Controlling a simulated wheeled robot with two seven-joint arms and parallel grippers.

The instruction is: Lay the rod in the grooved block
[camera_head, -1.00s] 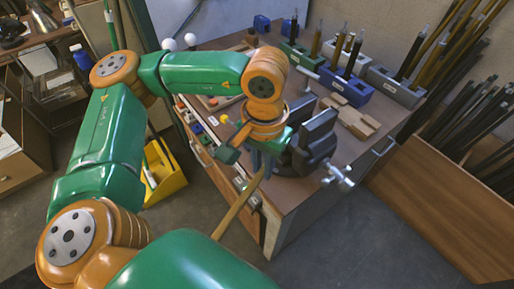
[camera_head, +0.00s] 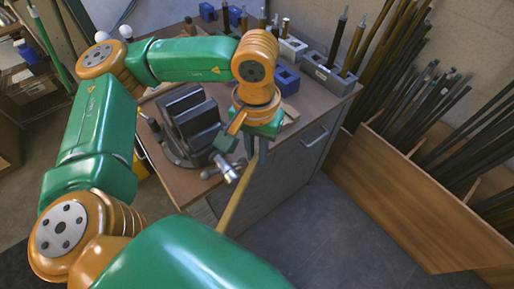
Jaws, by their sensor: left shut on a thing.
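My left gripper (camera_head: 250,145) is shut on a thin yellow-brown rod (camera_head: 238,190). The rod slants down and to the left in front of the workbench, and its lower end passes behind my arm. The gripper is over the bench's front edge, just right of the grey vise. Along the back of the bench are a blue block (camera_head: 287,80), a long grey block (camera_head: 322,75) and a pale block (camera_head: 292,48), some with rods standing in them. My arm partly covers this row, and I cannot tell which one is the grooved block. My right gripper is out of view.
The vise (camera_head: 190,125), with its metal handle (camera_head: 222,168), stands close to the left of my gripper. A wooden bin (camera_head: 400,200) with many dark rods stands at the right. The floor (camera_head: 310,235) between bench and bin is clear.

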